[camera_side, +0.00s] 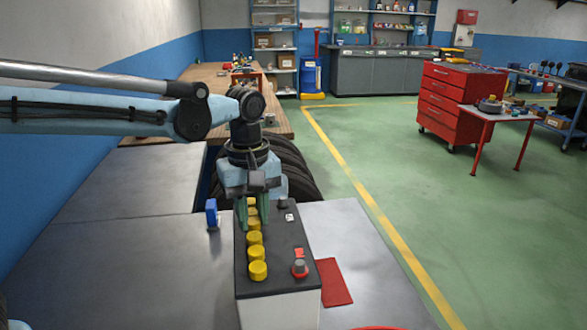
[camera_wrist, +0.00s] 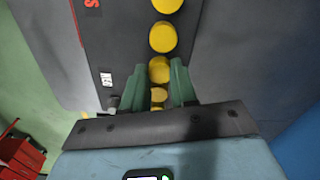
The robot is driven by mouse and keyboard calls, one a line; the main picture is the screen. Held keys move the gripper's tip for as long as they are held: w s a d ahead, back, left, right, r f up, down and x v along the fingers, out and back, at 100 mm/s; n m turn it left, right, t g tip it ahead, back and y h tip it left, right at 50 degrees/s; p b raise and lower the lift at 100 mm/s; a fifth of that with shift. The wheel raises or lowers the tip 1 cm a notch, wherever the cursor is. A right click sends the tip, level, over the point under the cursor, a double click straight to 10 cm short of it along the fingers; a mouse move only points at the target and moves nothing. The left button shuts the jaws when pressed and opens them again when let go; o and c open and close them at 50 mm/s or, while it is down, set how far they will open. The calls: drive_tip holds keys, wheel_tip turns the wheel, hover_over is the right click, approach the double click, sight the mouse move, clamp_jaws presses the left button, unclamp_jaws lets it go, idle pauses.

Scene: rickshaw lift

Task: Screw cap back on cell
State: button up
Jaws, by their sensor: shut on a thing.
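A dark-topped battery (camera_side: 283,240) with pale sides stands on the grey bench, and several yellow caps run in a row along its top. The nearest cap (camera_side: 257,271) sits at the front end in the side view. My gripper (camera_side: 243,222) points down over the row, its green fingers shut on a yellow cap. In the wrist view my gripper (camera_wrist: 160,72) has a finger on each side of this held cap (camera_wrist: 159,70). Another yellow cap (camera_wrist: 158,95) shows between the fingers, partly hidden. I cannot tell whether the held cap touches its cell opening.
A small blue object (camera_side: 211,213) stands left of the battery. Dark tyres (camera_side: 290,165) are behind. The bench at left (camera_side: 150,265) is clear.

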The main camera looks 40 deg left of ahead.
drive_tip(key=m, duration=0.9)
drive_tip(key=o, duration=0.5)
drive_tip(key=n, duration=1.2)
